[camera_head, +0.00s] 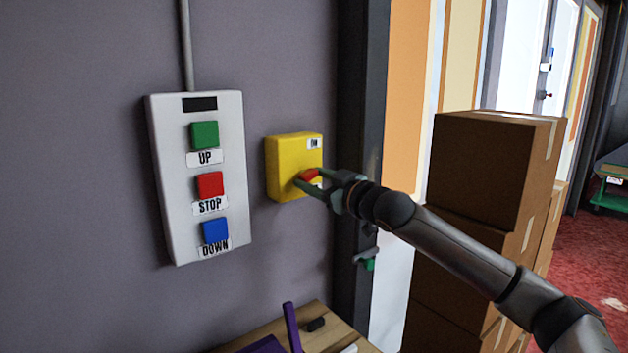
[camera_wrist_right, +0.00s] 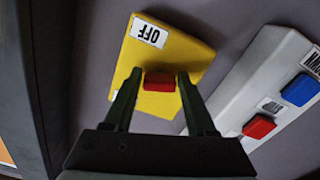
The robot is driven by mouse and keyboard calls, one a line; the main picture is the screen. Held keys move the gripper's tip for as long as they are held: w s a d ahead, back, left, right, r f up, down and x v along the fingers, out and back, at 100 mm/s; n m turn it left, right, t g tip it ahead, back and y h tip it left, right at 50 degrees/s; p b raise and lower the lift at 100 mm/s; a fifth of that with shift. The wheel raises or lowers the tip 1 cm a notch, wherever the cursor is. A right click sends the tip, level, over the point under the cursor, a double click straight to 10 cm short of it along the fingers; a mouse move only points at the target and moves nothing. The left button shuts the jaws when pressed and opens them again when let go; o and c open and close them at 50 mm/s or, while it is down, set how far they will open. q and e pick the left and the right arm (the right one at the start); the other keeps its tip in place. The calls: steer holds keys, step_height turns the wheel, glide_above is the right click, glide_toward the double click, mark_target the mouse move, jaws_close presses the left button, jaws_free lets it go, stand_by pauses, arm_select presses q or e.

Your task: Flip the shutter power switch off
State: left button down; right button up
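The yellow switch box (camera_head: 282,168) is mounted on the grey wall; it also shows in the right wrist view (camera_wrist_right: 190,48). An ON label (camera_head: 314,143) is at its top right. The wrist view is turned over and shows the OFF label (camera_wrist_right: 150,33) at the box's other end. The red switch (camera_head: 307,175) sits on the box's front; in the wrist view the red switch (camera_wrist_right: 159,82) fills the gap between my right fingertips. My right gripper (camera_wrist_right: 159,77) is shut on it. My left gripper is not in view.
A white control panel (camera_head: 176,190) with green UP, red STOP and blue DOWN buttons is left of the box. A dark door frame (camera_head: 358,90) is right of it. Stacked cardboard boxes (camera_head: 480,165) stand further right. A wooden surface (camera_head: 335,332) with purple items is below.

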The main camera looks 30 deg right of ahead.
jaws_close()
steer(key=n+p, duration=0.3)
steer(key=p, duration=0.2)
steer(key=shift+r+n, duration=0.3)
steer(key=shift+n, duration=0.1)
steer(key=shift+d+f+n+p, duration=0.1)
steer(key=shift+f+n+p, duration=0.1)
steer(key=shift+n+p, duration=0.6)
steer(key=shift+o, duration=2.2)
jaws_free()
